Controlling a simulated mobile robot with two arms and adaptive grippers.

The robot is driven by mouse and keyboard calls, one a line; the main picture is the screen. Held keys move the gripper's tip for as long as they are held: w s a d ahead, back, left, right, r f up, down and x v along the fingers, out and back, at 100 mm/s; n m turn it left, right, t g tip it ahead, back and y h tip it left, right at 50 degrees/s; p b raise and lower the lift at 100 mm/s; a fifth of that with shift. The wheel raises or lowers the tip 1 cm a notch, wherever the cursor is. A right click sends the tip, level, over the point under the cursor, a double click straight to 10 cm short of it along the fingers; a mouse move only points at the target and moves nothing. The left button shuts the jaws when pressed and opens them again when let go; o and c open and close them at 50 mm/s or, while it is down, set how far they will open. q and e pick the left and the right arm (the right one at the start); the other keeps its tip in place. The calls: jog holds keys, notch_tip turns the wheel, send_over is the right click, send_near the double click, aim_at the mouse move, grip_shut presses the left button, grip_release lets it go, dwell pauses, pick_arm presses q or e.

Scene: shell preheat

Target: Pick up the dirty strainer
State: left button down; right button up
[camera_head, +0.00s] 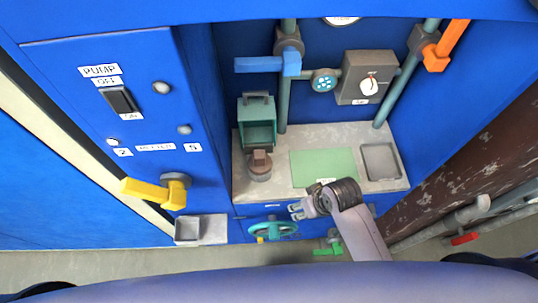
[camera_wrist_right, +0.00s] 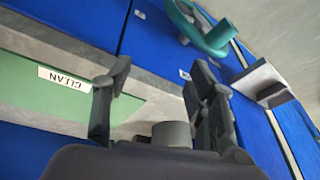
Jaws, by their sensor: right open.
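A brown, round, knobbed piece (camera_head: 260,165) stands on the grey worktop, in front of an open teal housing (camera_head: 258,124). It could be the dirty strainer or a cap; I cannot tell which. The inside of the housing is dark, and I make out no strainer there. My right gripper (camera_head: 296,210) is at the worktop's front edge, right of and nearer than the brown piece, pointing left. In the right wrist view its fingers (camera_wrist_right: 160,100) are apart, with nothing clearly held between them. My left gripper is not in view.
A green mat (camera_head: 322,167), labelled CLEAN in the wrist view (camera_wrist_right: 30,78), lies mid-worktop. A grey tray (camera_head: 380,161) is at its right. A teal handwheel (camera_head: 272,230) sits below the front edge. A yellow lever (camera_head: 155,190) juts out left. Pipes rise behind.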

jog(key=w+a+r+n+y, duration=0.1)
jog(key=w+a+r+n, duration=0.1)
jog(key=w+a+r, duration=0.15)
notch_tip(320, 180, up, 21)
jog(key=n+g+h+p, duration=0.2)
jog(key=n+g+h, duration=0.1)
jog(key=n, duration=0.9)
send_over(260, 154)
jog(key=f+p, duration=0.1)
jog(key=f, duration=0.5)
jog(key=f+p, duration=0.1)
jog(key=f, duration=0.5)
jog(key=shift+w+d, duration=0.1)
jog(key=shift+w, duration=0.1)
jog(key=shift+s+a+f+p, duration=0.15)
jog(key=shift+f+p, duration=0.6)
jog(key=shift+f, duration=1.95)
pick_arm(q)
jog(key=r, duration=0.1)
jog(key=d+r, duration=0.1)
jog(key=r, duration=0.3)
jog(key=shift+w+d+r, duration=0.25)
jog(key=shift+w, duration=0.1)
pick_arm(e)
jog(key=shift+c, duration=0.3)
grip_shut()
